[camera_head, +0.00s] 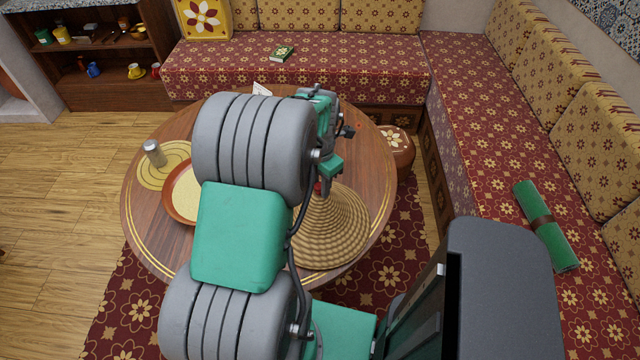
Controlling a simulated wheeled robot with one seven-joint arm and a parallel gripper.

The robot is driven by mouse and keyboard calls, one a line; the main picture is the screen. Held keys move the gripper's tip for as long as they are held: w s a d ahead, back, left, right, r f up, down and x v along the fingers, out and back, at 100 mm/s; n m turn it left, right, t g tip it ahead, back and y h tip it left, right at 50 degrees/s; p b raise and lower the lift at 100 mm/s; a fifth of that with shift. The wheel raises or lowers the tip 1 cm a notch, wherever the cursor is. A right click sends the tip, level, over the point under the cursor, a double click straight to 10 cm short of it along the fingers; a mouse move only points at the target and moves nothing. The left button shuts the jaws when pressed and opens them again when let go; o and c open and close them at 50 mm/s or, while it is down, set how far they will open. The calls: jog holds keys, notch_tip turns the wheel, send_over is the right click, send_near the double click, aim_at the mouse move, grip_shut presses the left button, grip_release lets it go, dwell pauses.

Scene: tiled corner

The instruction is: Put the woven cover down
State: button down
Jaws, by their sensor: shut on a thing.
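The woven cover (335,232) is a tan, cone-shaped basketwork lid on the right side of the round wooden table (150,225). My gripper (322,186) is at the cone's top, where a small red bit shows, and is shut on it. My arm hides the cover's left side. I cannot tell whether its rim touches the table or hangs just above it.
A terracotta dish (181,196) with pale contents, partly behind my arm, and a metal shaker (154,153) on a woven mat (172,178) stand at the table's left. A pouf (398,148) is beyond its right edge. Patterned benches (470,120) border the corner.

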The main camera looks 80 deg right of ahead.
jog(key=c, duration=1.1)
grip_release()
jog(key=shift+f, duration=0.15)
notch_tip(320, 180, up, 12)
jog(key=w+a+r+m+t+h, duration=0.1)
jog(key=w+a+r+m, duration=0.15)
jog(key=w+a, duration=0.7)
jog(key=w+a+r+m, duration=0.1)
jog(key=w+a+m, duration=0.35)
jog(key=w, duration=0.85)
jog(key=w+a+m, duration=0.1)
jog(key=a, duration=0.8)
jog(key=w+a+m+t, duration=0.1)
jog(key=a+m, duration=0.1)
jog(key=a, duration=0.7)
jog(key=w+a+m+t+y, duration=0.1)
jog(key=a, duration=0.8)
jog(key=shift+a+f+m+b, duration=0.2)
jog(key=shift+f+m+b, duration=0.1)
jog(key=shift+m, duration=0.1)
